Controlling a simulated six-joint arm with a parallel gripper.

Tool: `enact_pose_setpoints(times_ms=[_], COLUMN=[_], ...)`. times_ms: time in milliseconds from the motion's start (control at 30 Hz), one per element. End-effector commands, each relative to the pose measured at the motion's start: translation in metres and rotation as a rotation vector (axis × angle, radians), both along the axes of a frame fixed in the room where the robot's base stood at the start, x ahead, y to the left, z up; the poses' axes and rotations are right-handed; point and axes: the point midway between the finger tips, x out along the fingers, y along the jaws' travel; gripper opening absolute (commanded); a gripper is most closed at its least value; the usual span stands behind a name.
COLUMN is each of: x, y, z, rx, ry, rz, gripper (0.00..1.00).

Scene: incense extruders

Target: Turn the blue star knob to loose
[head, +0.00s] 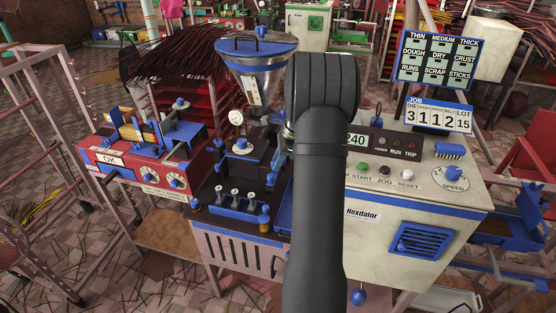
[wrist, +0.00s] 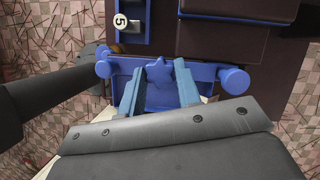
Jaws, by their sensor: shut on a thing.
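The blue star knob (wrist: 158,75) shows in the wrist view, in front of a blue bracket (wrist: 205,71) on the dark brown machine. My gripper (wrist: 159,70) has its two light-blue fingers on either side of the knob, shut on it. Part of the knob is hidden by the fingers, and no loose or tight marking can be read. In the head view my black arm covers the middle, and neither the fingers nor the knob can be made out.
In the head view a cream control cabinet (head: 410,205) stands right of my arm. A metal hopper (head: 258,62) and a red box (head: 125,170) stand to the left. The machinery is close around my arm.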

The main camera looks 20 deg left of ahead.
Motion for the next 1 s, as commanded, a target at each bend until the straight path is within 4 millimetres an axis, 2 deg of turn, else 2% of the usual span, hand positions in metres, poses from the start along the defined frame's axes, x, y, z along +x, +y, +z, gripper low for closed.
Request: enact_pose_setpoints(times_ms=[267,1000], x=[0.0016,0.0041], y=[0.0011,0.0052], z=[0.0,-0.0002], rx=[0.0,0.001], ry=[0.0,0.0], rz=[0.174,0.876], gripper=[0.08,0.08])
